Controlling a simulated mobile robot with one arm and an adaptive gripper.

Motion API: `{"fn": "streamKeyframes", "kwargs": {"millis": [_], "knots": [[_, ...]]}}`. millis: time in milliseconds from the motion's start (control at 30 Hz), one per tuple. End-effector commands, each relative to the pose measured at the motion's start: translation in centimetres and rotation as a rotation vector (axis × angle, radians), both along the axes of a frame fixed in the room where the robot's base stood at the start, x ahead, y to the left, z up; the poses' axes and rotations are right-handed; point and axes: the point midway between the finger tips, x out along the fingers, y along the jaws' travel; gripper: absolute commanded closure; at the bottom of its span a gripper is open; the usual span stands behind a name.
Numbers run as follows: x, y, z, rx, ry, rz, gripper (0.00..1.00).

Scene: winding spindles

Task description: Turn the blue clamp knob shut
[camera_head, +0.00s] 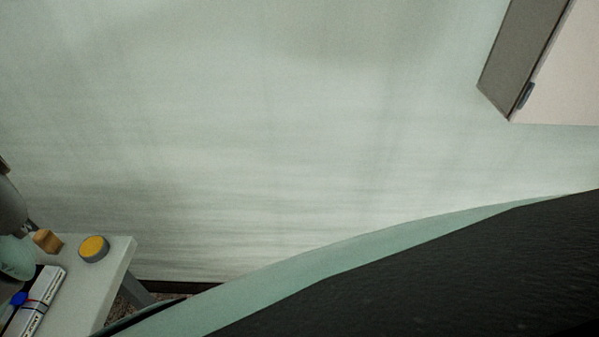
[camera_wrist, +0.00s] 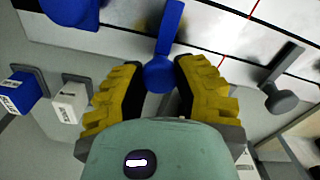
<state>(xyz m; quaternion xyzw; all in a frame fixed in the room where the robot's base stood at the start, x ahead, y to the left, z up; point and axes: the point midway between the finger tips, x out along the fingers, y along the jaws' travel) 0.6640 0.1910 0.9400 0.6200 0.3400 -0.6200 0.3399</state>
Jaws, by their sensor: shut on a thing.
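The blue clamp knob (camera_wrist: 160,75) shows in the wrist view, with a round end and a blue arm running up onto a white panel (camera_wrist: 222,32). My gripper (camera_wrist: 160,80) has its yellow ribbed fingers on either side of the round end and is shut on it. The inner contact faces are partly hidden. In the head view, a small blue part (camera_head: 18,299) shows at the left edge on a white device (camera_head: 40,300); I cannot tell if it is the same knob.
A grey knob with a lever (camera_wrist: 280,97) stands right of my gripper. A blue block (camera_wrist: 20,92) and a white block (camera_wrist: 70,103) are at left. On the table (camera_head: 118,258) are a yellow-topped disc (camera_head: 93,248) and a wooden block (camera_head: 47,240). A cabinet (camera_head: 550,70) hangs upper right.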

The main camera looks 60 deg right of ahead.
Motion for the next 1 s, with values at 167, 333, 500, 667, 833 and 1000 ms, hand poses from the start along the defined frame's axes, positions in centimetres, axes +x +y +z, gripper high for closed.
{"fn": "streamKeyframes", "kwargs": {"millis": [167, 333, 500, 667, 833, 1000], "knots": [[0.1, -0.1, -0.1, 0.001, -0.003, -0.004, 0.54], [0.1, -0.1, -0.1, 0.000, -0.001, -0.003, 0.36], [0.1, -0.1, 0.0, 0.000, -0.001, -0.003, 0.34], [0.1, 0.0, 0.2, 0.001, -0.002, -0.002, 0.34], [0.2, 0.0, 1.4, 0.005, -0.003, -0.004, 0.34], [0.2, -0.4, 3.4, -0.004, -0.003, -0.006, 0.34]]}}
